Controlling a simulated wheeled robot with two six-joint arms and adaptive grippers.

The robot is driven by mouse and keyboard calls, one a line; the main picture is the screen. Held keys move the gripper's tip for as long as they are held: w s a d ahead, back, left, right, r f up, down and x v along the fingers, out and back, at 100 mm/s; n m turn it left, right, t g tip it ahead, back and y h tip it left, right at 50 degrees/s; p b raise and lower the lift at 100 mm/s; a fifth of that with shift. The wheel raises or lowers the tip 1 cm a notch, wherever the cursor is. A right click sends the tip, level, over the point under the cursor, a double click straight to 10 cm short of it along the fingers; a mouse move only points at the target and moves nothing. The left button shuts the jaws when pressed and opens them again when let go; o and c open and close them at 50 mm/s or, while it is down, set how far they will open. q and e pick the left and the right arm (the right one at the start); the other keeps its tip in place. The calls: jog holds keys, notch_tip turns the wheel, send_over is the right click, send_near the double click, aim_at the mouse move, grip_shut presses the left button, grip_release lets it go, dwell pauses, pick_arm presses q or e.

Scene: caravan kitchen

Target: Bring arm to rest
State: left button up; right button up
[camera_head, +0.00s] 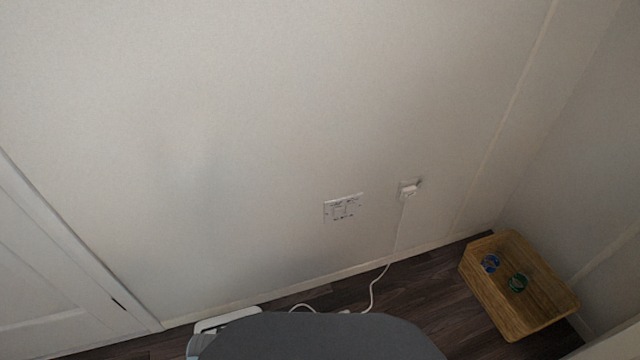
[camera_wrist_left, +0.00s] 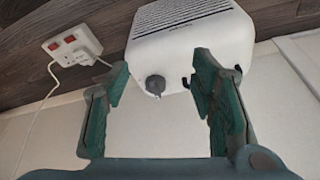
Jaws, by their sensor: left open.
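My left gripper (camera_wrist_left: 160,75) shows in the left wrist view with its two teal-padded fingers spread apart. It is open, and nothing sits between the fingers. A white appliance (camera_wrist_left: 190,28) with a grey knob stands beyond the fingertips; I cannot tell how far off it is.
A wall socket (camera_head: 408,190) feeds a white cable. A power strip with red switches (camera_wrist_left: 72,46) lies near the appliance.

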pick_arm(q)
jog(key=s+a+f, duration=0.2)
jog(key=s+f, duration=0.1)
jog(key=s, duration=0.4)
jog(key=s+a+f, duration=0.1)
jog(key=s+f, duration=0.3)
jog(key=s, duration=0.4)
jog(key=s+r+g+p, duration=0.1)
jog(key=s+r+p, duration=0.5)
jog(key=r+p, duration=0.4)
jog(key=s+a+r+g+p, duration=0.1)
jog(key=s+r+p, duration=0.6)
jog(key=r+p, duration=0.3)
jog(key=p, duration=0.4)
jog(key=shift+s+m+y, duration=0.2)
jog(key=shift+m+y, duration=0.1)
pick_arm(e)
jog(key=s+r+g, duration=0.1)
jog(key=s+r, duration=0.4)
jog(key=r, duration=0.5)
jog(key=s+r+g, duration=0.1)
jog(key=s+r, duration=0.5)
jog(key=r, duration=0.4)
jog(key=shift+d+r+n, duration=0.15)
jog(key=shift+d+n, duration=0.25)
pick_arm(q)
jog(key=shift+c, duration=0.3)
pick_arm(e)
jog(key=shift+s, duration=0.1)
jog(key=shift+c, duration=0.4)
